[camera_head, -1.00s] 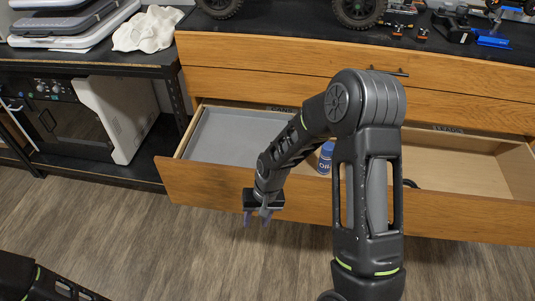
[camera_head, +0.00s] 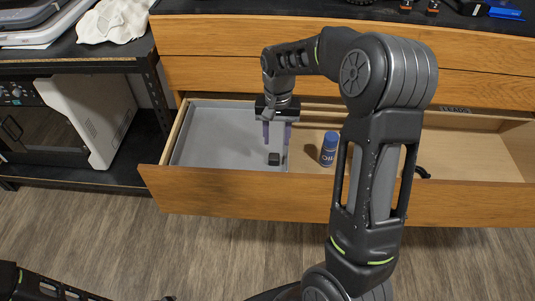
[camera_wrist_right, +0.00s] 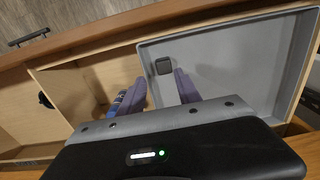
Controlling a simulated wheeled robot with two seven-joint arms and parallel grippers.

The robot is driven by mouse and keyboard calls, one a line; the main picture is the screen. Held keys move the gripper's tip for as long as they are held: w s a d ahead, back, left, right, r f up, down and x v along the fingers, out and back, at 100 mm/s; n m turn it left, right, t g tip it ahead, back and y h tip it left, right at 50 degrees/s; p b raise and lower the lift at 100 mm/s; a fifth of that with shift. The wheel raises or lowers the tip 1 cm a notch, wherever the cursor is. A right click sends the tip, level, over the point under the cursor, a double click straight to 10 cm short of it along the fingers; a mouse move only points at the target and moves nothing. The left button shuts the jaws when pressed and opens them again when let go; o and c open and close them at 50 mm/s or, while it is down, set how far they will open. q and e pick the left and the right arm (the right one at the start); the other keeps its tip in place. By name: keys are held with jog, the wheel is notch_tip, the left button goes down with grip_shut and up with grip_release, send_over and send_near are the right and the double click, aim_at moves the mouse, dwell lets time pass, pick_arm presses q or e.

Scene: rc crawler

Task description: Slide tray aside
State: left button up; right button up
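The grey tray (camera_head: 215,128) lies in the left part of the open wooden drawer. A small black box (camera_head: 274,159) sits inside it near its right wall; the box also shows in the right wrist view (camera_wrist_right: 163,66). My right gripper (camera_head: 276,142) points down over the tray's right side, its purple fingers apart. In the right wrist view, the tray's side wall (camera_wrist_right: 148,72) runs between the open fingers (camera_wrist_right: 160,88); contact with it cannot be told. My left arm shows at the bottom left, its gripper out of view.
A blue can (camera_head: 329,148) stands in the drawer right of the tray. A black curved item (camera_head: 422,172) is by the front wall farther right. The drawer floor (camera_head: 465,155) there is mostly bare. The wooden drawer front (camera_head: 240,190) edges the near side.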

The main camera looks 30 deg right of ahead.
aim_at(274, 156)
jog(key=shift+w+f+b, duration=0.3)
jog(key=shift+w+f, duration=0.05)
jog(key=shift+f, duration=0.4)
jog(key=shift+w, duration=0.25)
jog(key=shift+r, duration=0.1)
jog(key=shift+s, duration=0.1)
jog(key=shift+f, duration=3.95)
jog(key=shift+c, duration=0.2)
grip_shut()
